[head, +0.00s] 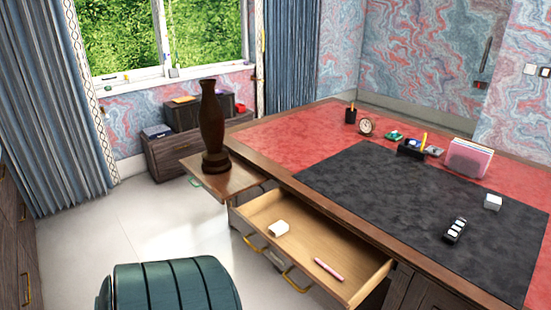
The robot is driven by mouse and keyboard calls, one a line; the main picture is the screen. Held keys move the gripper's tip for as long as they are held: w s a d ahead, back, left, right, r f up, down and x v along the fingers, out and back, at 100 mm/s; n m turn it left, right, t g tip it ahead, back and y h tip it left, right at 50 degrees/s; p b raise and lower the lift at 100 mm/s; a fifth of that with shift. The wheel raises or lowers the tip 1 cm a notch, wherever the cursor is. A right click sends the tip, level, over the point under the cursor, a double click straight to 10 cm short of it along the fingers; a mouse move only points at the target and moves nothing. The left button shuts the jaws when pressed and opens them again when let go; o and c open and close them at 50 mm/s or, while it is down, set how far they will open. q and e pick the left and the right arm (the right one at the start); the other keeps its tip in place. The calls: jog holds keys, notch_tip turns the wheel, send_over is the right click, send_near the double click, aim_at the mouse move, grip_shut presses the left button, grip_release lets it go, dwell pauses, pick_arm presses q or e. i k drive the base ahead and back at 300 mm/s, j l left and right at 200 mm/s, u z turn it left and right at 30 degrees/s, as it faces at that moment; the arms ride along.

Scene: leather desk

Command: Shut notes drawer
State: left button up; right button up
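One wide wooden drawer (318,247) stands pulled out from the near side of the desk (262,142). A small white object (278,228) and a pink pen (328,270) lie inside it. A brass handle (296,279) shows on its front, and another handle (255,243) shows further left. No label on the drawer can be read. Neither of my grippers is in the head view.
A green padded chair (172,285) stands in front of the drawer at lower left. A dark vase (211,130) stands on a pulled-out side board (232,184) left of the drawer. Pale floor (130,225) is clear between chair and cabinets.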

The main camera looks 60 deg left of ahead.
aim_at(311, 234)
jog(key=u, duration=2.45)
jog(key=i+l, duration=1)
jog(key=l, duration=0.15)
